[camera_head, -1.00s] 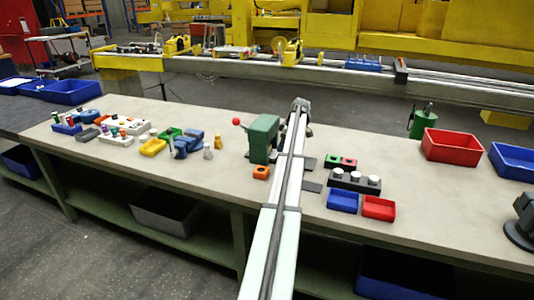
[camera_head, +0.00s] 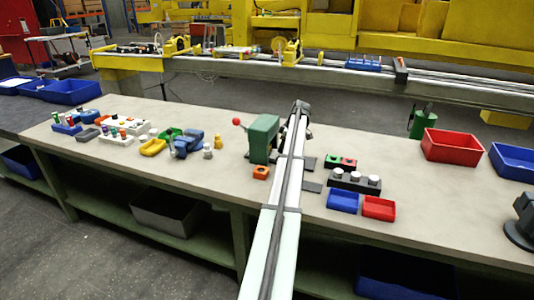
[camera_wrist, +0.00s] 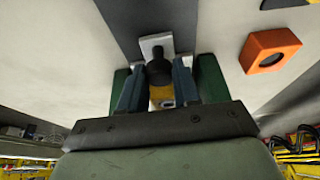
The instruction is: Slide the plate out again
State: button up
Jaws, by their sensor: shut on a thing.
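My gripper (camera_wrist: 157,90) shows in the wrist view with its blue-grey fingers shut on a dark knob (camera_wrist: 157,70). The knob stands at a small pale metal plate (camera_wrist: 157,42), which rests over a dark grey strip. A yellow-brown part shows between the fingers, below the knob. In the head view my own arm covers the plate and the gripper's tips. The green press (camera_head: 264,138), with a red ball on its lever, stands just left of my arm. I cannot tell how far the plate sits in or out of it.
An orange block with a hole (camera_head: 261,172) sits in front of the press; it also shows in the wrist view (camera_wrist: 270,50). Right of my arm are dark flat pieces (camera_head: 312,187), a black block with white knobs (camera_head: 354,182) and blue and red trays (camera_head: 343,201).

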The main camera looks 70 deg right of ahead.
jog(key=shift+s, duration=6.6)
jog(key=o, duration=0.9)
jog(key=shift+o, duration=0.2)
jog(key=shift+r, duration=0.15)
notch_tip(320, 180, up, 8)
